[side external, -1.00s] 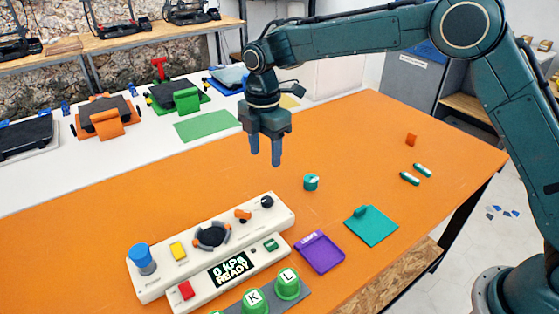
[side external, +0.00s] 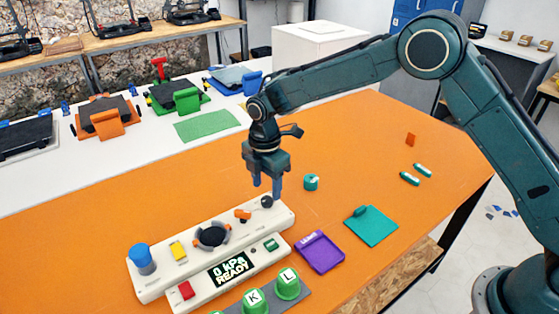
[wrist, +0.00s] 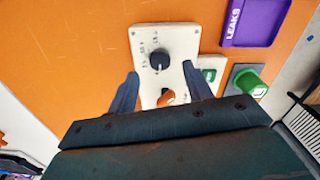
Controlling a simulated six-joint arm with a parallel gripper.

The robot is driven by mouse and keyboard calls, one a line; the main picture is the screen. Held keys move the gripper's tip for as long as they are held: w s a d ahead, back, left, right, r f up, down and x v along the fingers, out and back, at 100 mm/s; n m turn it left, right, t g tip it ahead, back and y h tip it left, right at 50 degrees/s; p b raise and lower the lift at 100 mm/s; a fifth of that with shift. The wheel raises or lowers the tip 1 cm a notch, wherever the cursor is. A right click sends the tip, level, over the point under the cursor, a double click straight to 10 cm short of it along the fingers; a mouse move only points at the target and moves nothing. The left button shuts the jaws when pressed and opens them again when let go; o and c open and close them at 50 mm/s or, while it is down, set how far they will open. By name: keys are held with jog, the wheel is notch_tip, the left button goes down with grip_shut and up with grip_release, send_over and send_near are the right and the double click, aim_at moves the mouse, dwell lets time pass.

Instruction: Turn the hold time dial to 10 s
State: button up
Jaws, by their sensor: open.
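The dial is a small black knob (side external: 267,201) at the right end of a long cream control panel (side external: 160,288). In the wrist view the black knob (wrist: 159,61) has a small printed scale beside it, too small to read, so I cannot tell its setting. My gripper (side external: 267,190) is open and points down just above the knob. In the wrist view its fingertips (wrist: 160,71) are apart on either side of the panel, with the knob between them and slightly beyond. Nothing is held.
An orange lever (side external: 242,214), black round handwheel (side external: 212,236), yellow button (side external: 178,250) and blue knob (side external: 140,255) share the panel. A display (side external: 230,269) reads 0 kPa READY. A purple tray (side external: 320,252), teal plate (side external: 371,226) and teal cap (side external: 311,182) lie to the right.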

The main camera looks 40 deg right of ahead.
aim_at(267, 200)
jog(key=shift+f, duration=1.95)
jog(key=c, duration=1)
jog(key=shift+o, duration=0.2)
